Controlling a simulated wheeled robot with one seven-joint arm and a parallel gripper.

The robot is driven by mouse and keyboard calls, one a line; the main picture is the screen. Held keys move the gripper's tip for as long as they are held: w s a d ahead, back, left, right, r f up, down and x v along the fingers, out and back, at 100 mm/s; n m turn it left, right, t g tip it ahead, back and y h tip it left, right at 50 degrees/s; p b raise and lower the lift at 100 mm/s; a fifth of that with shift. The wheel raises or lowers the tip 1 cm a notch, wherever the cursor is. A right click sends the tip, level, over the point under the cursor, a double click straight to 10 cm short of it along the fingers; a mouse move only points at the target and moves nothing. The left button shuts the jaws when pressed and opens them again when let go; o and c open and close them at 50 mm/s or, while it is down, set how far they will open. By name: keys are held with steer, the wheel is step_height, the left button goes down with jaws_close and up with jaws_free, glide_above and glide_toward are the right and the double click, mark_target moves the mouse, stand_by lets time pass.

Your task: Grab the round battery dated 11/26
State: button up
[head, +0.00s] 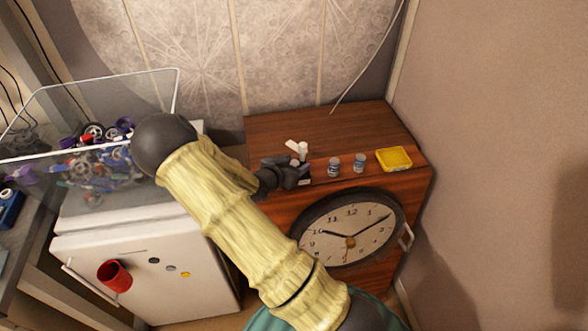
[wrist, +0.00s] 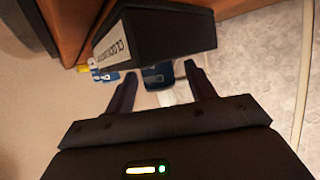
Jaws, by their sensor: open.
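Two small round batteries, a left one (head: 334,167) and a right one (head: 359,162), stand upright on the wooden cabinet top in the head view. In the wrist view a dark blue round battery (wrist: 157,75) shows between and just beyond the fingertips of my gripper (wrist: 160,80). My gripper (head: 288,172) is open, low over the cabinet top, left of the two batteries in the head view, and it hides what lies beneath it. More blue and white batteries (wrist: 110,75) show farther left in the wrist view. No date is legible on any battery.
A dark block with a white label starting "CLOCK" (wrist: 160,35) stands close to my fingers. A yellow tray (head: 394,159) lies right of the batteries. A white object (head: 300,148) is behind my gripper. The wooden cabinet (head: 300,122) has bare room at the back.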

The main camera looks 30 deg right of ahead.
mark_target(294, 162)
steer(key=shift+c, duration=0.4)
steer(key=c, duration=1.1)
steer(key=shift+o, duration=0.2)
step_height(294, 162, up, 10)
steer(key=shift+r, duration=0.1)
